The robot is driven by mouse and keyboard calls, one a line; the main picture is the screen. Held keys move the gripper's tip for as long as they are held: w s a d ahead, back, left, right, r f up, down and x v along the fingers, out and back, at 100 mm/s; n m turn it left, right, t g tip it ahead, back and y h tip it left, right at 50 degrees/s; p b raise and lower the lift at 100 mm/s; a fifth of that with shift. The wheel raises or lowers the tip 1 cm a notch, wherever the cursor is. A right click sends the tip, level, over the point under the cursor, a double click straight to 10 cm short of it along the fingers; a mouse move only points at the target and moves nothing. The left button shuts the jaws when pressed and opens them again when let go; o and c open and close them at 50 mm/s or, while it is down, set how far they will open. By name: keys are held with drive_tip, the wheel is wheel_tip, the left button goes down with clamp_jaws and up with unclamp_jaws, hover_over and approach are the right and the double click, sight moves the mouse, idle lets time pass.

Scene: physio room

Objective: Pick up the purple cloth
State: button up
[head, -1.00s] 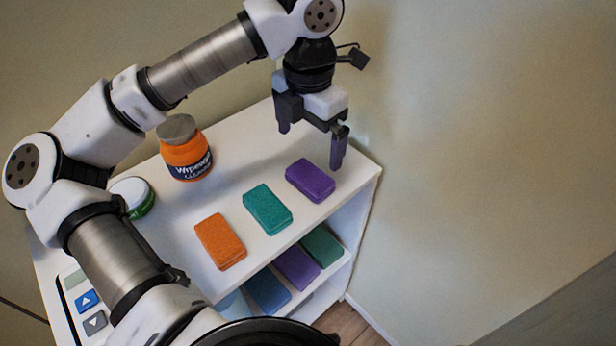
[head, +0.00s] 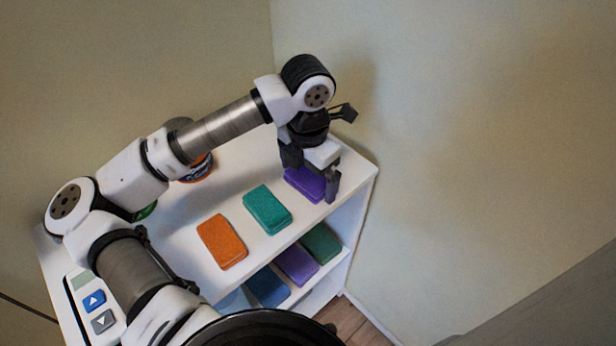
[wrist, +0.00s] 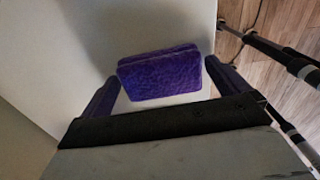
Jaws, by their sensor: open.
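The purple cloth (head: 304,183) is a folded block on the white top of the shelf unit, near its right edge, partly hidden by my gripper in the head view. My gripper (head: 311,185) points down over it with its fingers apart. In the wrist view the purple cloth (wrist: 160,74) lies between and slightly ahead of the two fingertips of my gripper (wrist: 160,82). The jaws are not closed on it. Whether either finger touches it I cannot tell.
A teal cloth (head: 267,209) and an orange cloth (head: 222,241) lie in a row on the white shelf unit (head: 240,170). An orange jar (head: 198,170) is partly behind my arm. Another purple cloth (head: 297,264), a green one (head: 321,243) and a blue one (head: 267,287) lie on the lower shelf.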

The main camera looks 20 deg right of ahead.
sight(308, 175)
drive_tip(key=shift+c, duration=0.3)
drive_tip(key=c, duration=0.8)
drive_tip(key=shift+o, duration=0.2)
wheel_tip(308, 175, up, 18)
drive_tip(key=b, duration=0.1)
drive_tip(key=shift+b, duration=0.4)
